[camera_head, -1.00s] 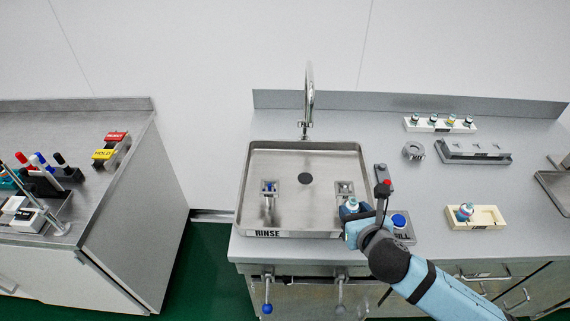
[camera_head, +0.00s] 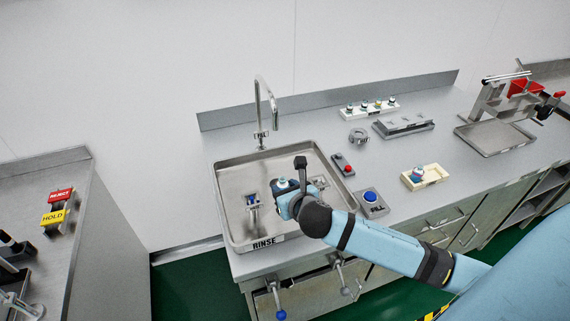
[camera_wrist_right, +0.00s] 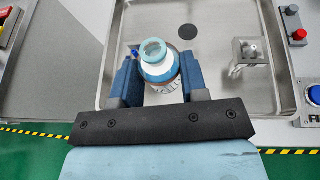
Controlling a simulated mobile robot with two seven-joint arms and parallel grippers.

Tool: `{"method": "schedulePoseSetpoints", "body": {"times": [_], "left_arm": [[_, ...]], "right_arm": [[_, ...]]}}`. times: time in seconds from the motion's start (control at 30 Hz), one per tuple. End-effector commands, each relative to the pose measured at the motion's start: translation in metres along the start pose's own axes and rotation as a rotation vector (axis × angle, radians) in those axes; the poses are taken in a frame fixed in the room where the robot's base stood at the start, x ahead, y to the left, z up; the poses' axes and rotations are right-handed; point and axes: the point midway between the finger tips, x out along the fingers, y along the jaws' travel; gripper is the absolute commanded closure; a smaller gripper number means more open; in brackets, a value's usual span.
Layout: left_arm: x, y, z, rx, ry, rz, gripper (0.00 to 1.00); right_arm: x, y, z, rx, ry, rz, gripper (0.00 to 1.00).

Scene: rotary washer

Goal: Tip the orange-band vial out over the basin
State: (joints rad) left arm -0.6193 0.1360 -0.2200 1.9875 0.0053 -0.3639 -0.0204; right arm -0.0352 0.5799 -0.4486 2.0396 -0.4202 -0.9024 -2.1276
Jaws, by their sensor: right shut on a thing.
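My right gripper (camera_head: 286,192) is shut on a vial (camera_wrist_right: 160,70) and holds it over the front part of the steel basin (camera_head: 238,180). The vial has a teal ring at its mouth, a white shoulder and a blue band, with a label lower down. I cannot make out an orange band on it. In the right wrist view its mouth faces the camera, and the fingers stand on both sides of it. In the head view it looks roughly upright. The basin's front wall reads RINSE. My left gripper is not in view.
A tall faucet (camera_head: 263,105) stands behind the basin. To the right are a red-button box (camera_head: 343,165), a blue-button box (camera_head: 371,201), a cream tray (camera_head: 436,174) holding a vial, and a white rack (camera_head: 370,110) with several vials. REJECT and HOLD blocks sit at left.

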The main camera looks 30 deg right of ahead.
Motion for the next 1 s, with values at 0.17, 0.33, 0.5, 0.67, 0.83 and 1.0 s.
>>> {"method": "schedulePoseSetpoints", "body": {"times": [0.17,0.33,0.5,0.67,0.83,1.0], "left_arm": [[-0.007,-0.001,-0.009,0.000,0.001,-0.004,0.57],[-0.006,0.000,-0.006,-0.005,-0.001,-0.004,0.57],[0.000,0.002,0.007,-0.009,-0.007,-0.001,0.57],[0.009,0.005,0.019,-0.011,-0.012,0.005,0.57],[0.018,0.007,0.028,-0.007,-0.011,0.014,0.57],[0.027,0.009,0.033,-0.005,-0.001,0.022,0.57]], "right_arm": [[0.033,-0.039,0.031,0.037,-0.001,-0.076,0.83],[0.043,-0.052,0.037,0.066,-0.001,-0.093,0.83],[0.045,-0.052,0.034,0.124,-0.004,-0.070,0.83],[0.045,-0.053,0.032,0.210,-0.009,-0.034,0.83],[0.044,-0.053,0.032,0.303,-0.016,0.007,0.83],[0.044,-0.055,0.032,0.393,-0.021,0.044,0.83]]}}
